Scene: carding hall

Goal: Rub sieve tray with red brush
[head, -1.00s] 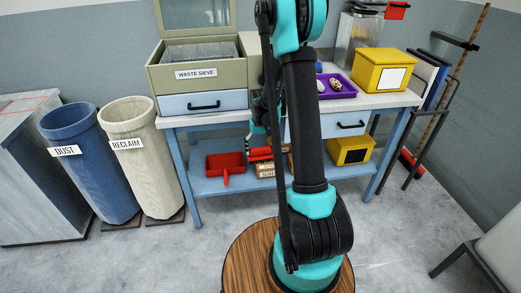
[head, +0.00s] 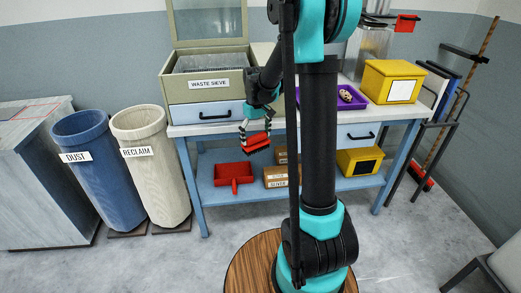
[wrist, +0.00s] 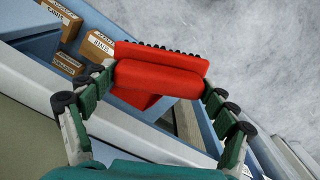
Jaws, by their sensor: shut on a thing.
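The red brush (head: 257,143) is in my gripper (head: 256,128), in front of the workbench and just below its top edge. In the wrist view the brush (wrist: 162,75) lies across between the fingers of my gripper (wrist: 158,88), its dark bristles along the far side. The fingers are shut on its red body. The sieve tray (head: 208,63), a grey mesh surface, sits inside the open beige box labelled WASTE SIEVE (head: 185,90) on the bench, up and left of my gripper. The box's lid stands raised.
A red dustpan (head: 234,172) and cardboard boxes (head: 277,178) are on the lower shelf. A purple tray (head: 352,101) and a yellow box (head: 391,82) stand on the bench's right. Blue DUST (head: 98,170) and cream RECLAIM (head: 150,165) bins stand left.

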